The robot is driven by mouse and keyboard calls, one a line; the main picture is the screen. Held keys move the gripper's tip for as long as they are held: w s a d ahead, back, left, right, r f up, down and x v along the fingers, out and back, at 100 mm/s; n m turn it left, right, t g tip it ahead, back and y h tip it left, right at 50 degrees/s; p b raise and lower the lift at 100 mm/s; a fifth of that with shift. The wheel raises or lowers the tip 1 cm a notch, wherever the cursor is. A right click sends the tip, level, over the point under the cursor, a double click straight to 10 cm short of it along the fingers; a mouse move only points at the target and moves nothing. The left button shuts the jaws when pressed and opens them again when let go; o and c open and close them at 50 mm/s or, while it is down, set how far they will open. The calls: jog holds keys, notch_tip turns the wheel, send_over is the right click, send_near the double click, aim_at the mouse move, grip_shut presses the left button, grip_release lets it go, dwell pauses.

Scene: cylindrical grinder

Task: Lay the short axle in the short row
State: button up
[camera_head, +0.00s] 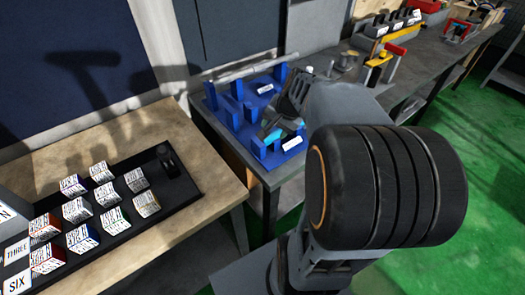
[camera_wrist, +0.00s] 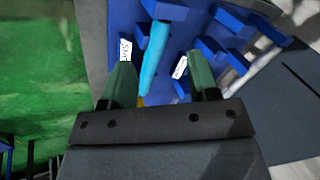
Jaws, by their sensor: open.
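The short axle, a light-blue bar (camera_wrist: 155,60), runs between my gripper's green fingers in the wrist view. Its far end is at a blue post (camera_wrist: 165,9) of the blue rack. In the head view a bit of the light-blue bar (camera_head: 271,134) shows at the rack's front posts. I cannot tell whether it is fully seated. My gripper (camera_wrist: 158,64) is open, with a finger on each side of the bar and gaps visible beside it. In the head view my gripper (camera_head: 284,118) is over the blue rack (camera_head: 222,115), and my arm hides part of the rack.
A long grey bar (camera_head: 240,68) lies across the rack's back posts. White labels (camera_wrist: 180,67) are on the rack. A dark tray (camera_head: 180,190) with several printed blocks is on the wooden table at left. Clamps (camera_head: 380,65) and bins stand farther along the grey bench.

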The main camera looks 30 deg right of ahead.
jog(key=s+a+f+n+g+h, duration=0.1)
jog(key=s+a+n, duration=0.8)
jog(key=a+n, duration=0.2)
jog(key=shift+s+a+f, duration=0.2)
jog(key=shift+a+f, duration=0.1)
jog(key=shift+a, duration=0.9)
jog(key=shift+r, duration=0.15)
notch_tip(320, 180, up, 3)
jog(key=p, duration=0.3)
jog(key=shift+r, duration=0.2)
jog(key=shift+f, duration=0.2)
jog(key=shift+c, duration=0.3)
